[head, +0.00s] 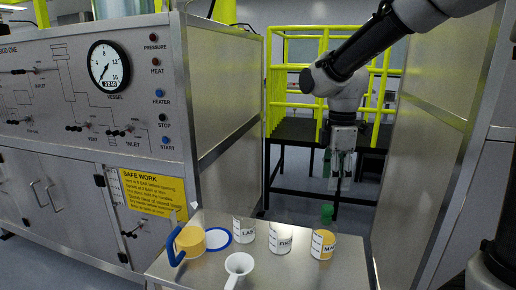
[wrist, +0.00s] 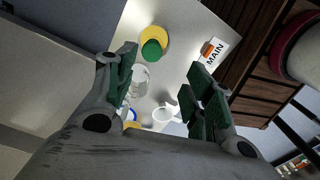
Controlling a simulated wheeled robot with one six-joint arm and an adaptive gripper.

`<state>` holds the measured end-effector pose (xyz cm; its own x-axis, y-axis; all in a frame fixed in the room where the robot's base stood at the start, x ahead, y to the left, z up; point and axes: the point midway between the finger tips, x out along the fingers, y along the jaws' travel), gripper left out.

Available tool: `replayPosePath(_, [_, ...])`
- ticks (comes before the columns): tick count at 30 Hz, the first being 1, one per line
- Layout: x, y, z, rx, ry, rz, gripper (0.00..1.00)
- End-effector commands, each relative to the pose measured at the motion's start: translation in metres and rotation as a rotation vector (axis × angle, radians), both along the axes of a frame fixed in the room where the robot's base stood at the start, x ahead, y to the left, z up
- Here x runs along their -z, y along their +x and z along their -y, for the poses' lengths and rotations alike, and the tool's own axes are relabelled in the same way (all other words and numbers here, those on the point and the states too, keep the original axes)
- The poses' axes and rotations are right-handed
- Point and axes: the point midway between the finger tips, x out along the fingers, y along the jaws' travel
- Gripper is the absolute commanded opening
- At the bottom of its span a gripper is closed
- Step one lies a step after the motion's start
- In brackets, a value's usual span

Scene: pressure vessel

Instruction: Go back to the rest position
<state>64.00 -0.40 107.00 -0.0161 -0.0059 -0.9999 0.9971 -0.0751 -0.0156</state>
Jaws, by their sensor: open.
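My gripper (head: 339,166) hangs pointing down in the air above the far side of a small metal table, open. In the wrist view my gripper (wrist: 164,62) shows two green-padded fingers apart with nothing held between them.
The metal table (head: 205,272) also holds a white funnel (head: 239,267), two labelled jars (head: 281,238), a blue-handled yellow container (head: 190,241) and a blue ring (head: 217,236). A control panel (head: 85,95) stands left, a metal cabinet (head: 440,130) right, yellow railings (head: 285,75) behind.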

Motion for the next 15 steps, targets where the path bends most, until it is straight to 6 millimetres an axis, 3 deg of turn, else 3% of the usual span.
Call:
replayPosePath(5, [-0.004, -0.044, 0.031, 0.551, 0.007, 0.026, 0.53])
replayPosePath(9, [-0.018, -0.089, 0.071, 1.005, 0.063, 0.085, 0.53])
replayPosePath(15, [-0.029, -0.146, 0.114, 1.367, 0.172, 0.181, 0.53])
